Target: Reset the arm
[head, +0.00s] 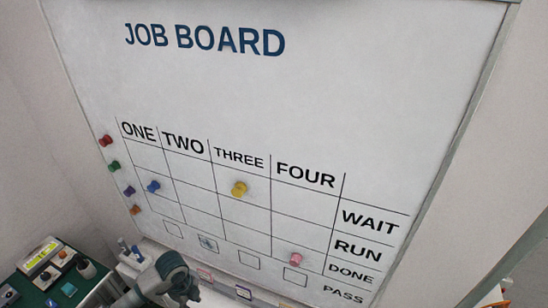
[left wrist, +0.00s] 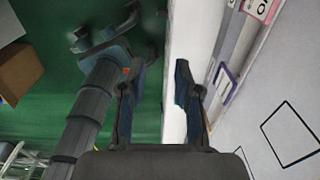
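My left gripper (left wrist: 155,75) is open in the left wrist view. Its two dark fingers are apart with nothing between them, and the white ledge edge shows behind them. In the head view a grey-teal arm part of mine (head: 172,279) is low at the left, in front of the job board (head: 330,75). A grey-blue arm-like part (left wrist: 100,75) with a forked end is at the upper left of the wrist view. I cannot tell whether that fork is my right gripper. My right gripper is not clear in the head view.
Colored pegs, including a yellow one (head: 239,188), a blue one (head: 153,187) and a pink one (head: 296,259), stick out of the board. A ledge with cards (head: 244,293) runs below it. A green-topped bench (head: 70,290) with devices is at the lower left. A brown box (left wrist: 18,72) is at left in the wrist view.

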